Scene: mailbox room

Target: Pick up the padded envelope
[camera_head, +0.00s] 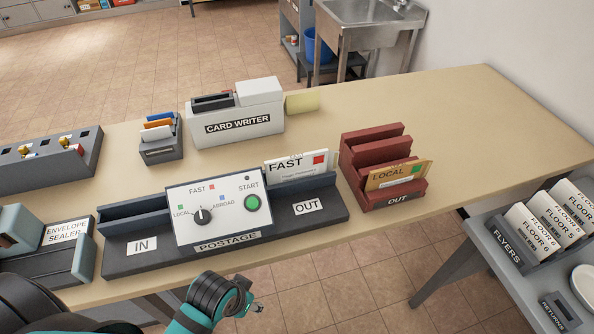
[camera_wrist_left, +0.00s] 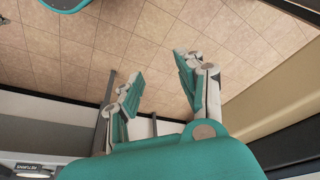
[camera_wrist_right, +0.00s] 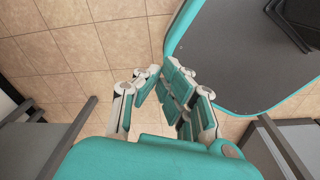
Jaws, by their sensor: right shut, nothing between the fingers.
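A tan envelope (camera_head: 405,178) marked LOCAL, with a green square, stands in the dark red OUT rack (camera_head: 362,142) on the table. A white envelope (camera_head: 290,171) marked FAST, with a red square, stands in the OUT side of the postage machine (camera_head: 218,211). I cannot tell from its look which envelope is padded. My left gripper (camera_head: 252,306) is low by the table's front edge, apart from both envelopes. In the left wrist view it is open and empty (camera_wrist_left: 160,78), over the floor. My right gripper (camera_wrist_right: 158,82) is shut and empty over the floor.
The card writer (camera_head: 238,122), a small card holder (camera_head: 160,140) and a grey rack (camera_head: 45,165) stand on the table (camera_head: 450,110). The envelope sealer (camera_head: 65,232) is at the left. A cart (camera_head: 500,270) with FLYERS stands at the right. The table's far right is clear.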

